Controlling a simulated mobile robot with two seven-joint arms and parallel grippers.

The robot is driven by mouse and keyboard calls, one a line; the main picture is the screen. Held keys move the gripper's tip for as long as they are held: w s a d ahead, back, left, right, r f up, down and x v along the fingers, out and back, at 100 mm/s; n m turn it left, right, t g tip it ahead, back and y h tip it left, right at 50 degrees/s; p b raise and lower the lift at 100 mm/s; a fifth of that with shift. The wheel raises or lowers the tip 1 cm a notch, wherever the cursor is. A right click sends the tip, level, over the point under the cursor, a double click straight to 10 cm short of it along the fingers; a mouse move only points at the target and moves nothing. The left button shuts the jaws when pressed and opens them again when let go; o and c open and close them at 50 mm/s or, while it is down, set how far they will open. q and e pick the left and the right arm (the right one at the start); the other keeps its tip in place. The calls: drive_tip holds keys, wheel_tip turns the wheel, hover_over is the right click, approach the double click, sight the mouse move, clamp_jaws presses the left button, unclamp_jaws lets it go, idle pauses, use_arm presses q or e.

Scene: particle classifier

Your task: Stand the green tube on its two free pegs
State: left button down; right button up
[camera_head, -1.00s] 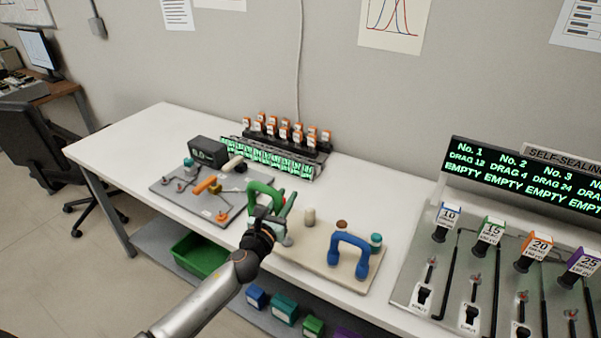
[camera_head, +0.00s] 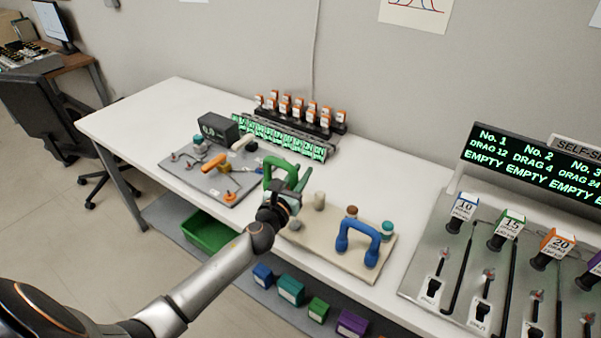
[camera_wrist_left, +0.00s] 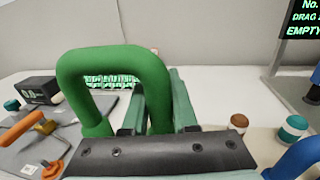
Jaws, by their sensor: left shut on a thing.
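The green tube (camera_head: 281,163) is an upside-down U. My left gripper (camera_head: 287,191) is shut on one of its legs and holds it near the left end of the beige board (camera_head: 325,251). On the beige board, a pale peg (camera_head: 319,200), a brown-topped peg (camera_head: 351,211) and a teal-topped peg (camera_head: 387,230) stand near the blue tube (camera_head: 357,238). My right gripper is not in view.
A grey board (camera_head: 184,180) with an orange tube (camera_head: 214,162) lies left of the gripper. A dark display box (camera_head: 218,129) and a rack of orange-topped items (camera_head: 300,113) stand behind. A large lit panel (camera_head: 530,165) is at the right. White table shows at the left.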

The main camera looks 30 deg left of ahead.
use_arm(q)
drive_tip(key=shift+f+b, duration=2)
drive_tip(key=shift+f, duration=0.4)
drive_tip(key=shift+f+b, duration=1.5)
drive_tip(key=shift+f, duration=0.25)
drive_tip(key=c, duration=0.6)
unclamp_jaws()
drive_tip(key=s+d, duration=0.1)
drive_tip(key=s, duration=1.1)
drive_tip(key=shift+s, duration=0.2)
drive_tip(key=shift+d, duration=0.1)
